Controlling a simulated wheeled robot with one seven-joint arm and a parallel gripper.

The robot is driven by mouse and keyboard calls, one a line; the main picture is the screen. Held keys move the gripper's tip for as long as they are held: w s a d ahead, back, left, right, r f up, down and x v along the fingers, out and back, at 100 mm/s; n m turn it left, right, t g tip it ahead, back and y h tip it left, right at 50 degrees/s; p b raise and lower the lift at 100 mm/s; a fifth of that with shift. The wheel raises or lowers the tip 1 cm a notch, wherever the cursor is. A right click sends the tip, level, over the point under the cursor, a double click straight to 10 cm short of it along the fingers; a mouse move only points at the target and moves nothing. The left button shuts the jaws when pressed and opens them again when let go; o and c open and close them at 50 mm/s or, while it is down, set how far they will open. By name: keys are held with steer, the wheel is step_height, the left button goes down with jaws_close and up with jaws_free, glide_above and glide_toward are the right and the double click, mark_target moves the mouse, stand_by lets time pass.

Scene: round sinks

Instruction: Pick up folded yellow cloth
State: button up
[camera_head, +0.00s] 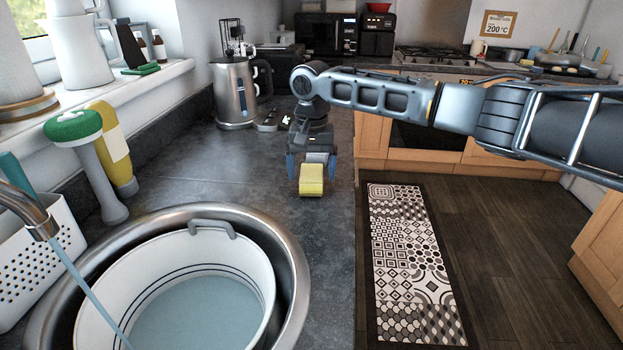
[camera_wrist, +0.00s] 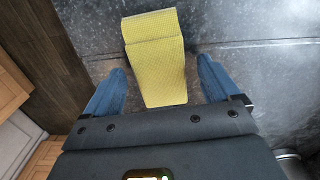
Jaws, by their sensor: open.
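The folded yellow cloth (camera_head: 311,181) lies on the dark countertop near its right edge. In the wrist view the cloth (camera_wrist: 156,62) lies partly between the two blue fingers, with its far end reaching beyond them. My gripper (camera_head: 305,172) points down over the cloth, with one finger on each side. In the wrist view my gripper (camera_wrist: 161,82) is open, with a gap between each finger and the cloth. Whether the fingertips touch the counter is not clear.
A round sink (camera_head: 298,290) holding a white tub (camera_head: 262,262) of water is in front. A kettle (camera_head: 235,92) stands behind, left of my arm. A green-topped brush (camera_head: 95,160) leans at the left. The counter (camera_head: 190,170) left of the cloth is mostly clear.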

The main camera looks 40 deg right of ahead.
mark_target(313, 173)
steer(key=c, duration=1.1)
steer(key=shift+r, duration=0.1)
steer(key=shift+c, duration=0.2)
steer(key=shift+r, duration=0.35)
step_height(313, 173, up, 4)
steer(key=shift+s+d+f+b, duration=0.1)
steer(key=shift+f+b, duration=0.15)
steer(key=shift+b, duration=0.05)
steer(key=s+d+r+b, duration=0.1)
steer(key=s+d+r, duration=0.5)
steer(key=s+d, duration=0.2)
steer(key=shift+r, duration=0.35)
